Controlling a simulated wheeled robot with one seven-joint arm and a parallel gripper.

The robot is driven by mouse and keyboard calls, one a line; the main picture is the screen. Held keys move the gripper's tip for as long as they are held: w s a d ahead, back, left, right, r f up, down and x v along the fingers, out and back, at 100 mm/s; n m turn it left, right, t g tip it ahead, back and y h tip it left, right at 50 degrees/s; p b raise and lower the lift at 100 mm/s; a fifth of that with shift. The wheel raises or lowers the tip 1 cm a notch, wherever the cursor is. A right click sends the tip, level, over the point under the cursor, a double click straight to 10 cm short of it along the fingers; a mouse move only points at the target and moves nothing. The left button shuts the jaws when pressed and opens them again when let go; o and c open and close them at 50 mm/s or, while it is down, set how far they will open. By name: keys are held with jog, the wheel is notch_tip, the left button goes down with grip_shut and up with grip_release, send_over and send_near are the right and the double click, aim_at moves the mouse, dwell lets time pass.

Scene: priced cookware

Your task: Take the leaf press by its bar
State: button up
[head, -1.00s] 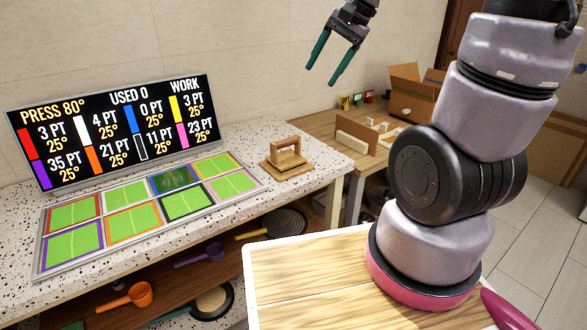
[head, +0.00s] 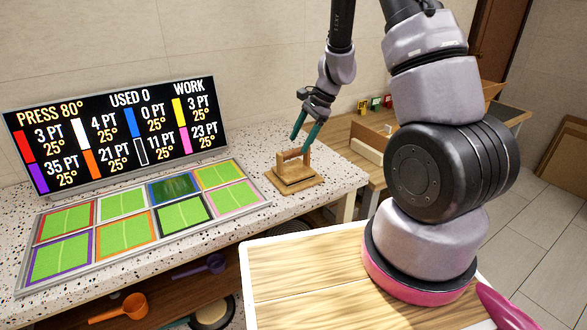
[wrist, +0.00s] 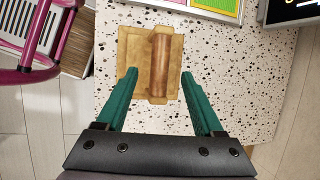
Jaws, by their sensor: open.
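The leaf press (head: 296,179) is a square wooden block with a raised bar, standing on the right end of the speckled counter. Its bar (wrist: 159,65) shows in the wrist view as a rounded wooden rod across the square base (wrist: 133,65). My gripper (head: 302,142) is open, with two green fingers, just above the press in the head view. In the wrist view my gripper (wrist: 157,75) has its fingertips on either side of the near end of the bar, with nothing between them held. Whether the fingers touch the press cannot be told.
A tray of coloured-edged green panels (head: 130,226) lies left of the press on the counter (head: 245,232). A score display (head: 115,135) stands behind it. A wooden table with boxes is at the right. Ladles and pans sit on the shelf below.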

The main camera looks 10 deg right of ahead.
aim_at(296, 149)
jog(key=x, duration=0.5)
jog(key=shift+f, duration=0.35)
grip_shut()
jog(key=shift+w+r, duration=0.1)
dwell(1.0)
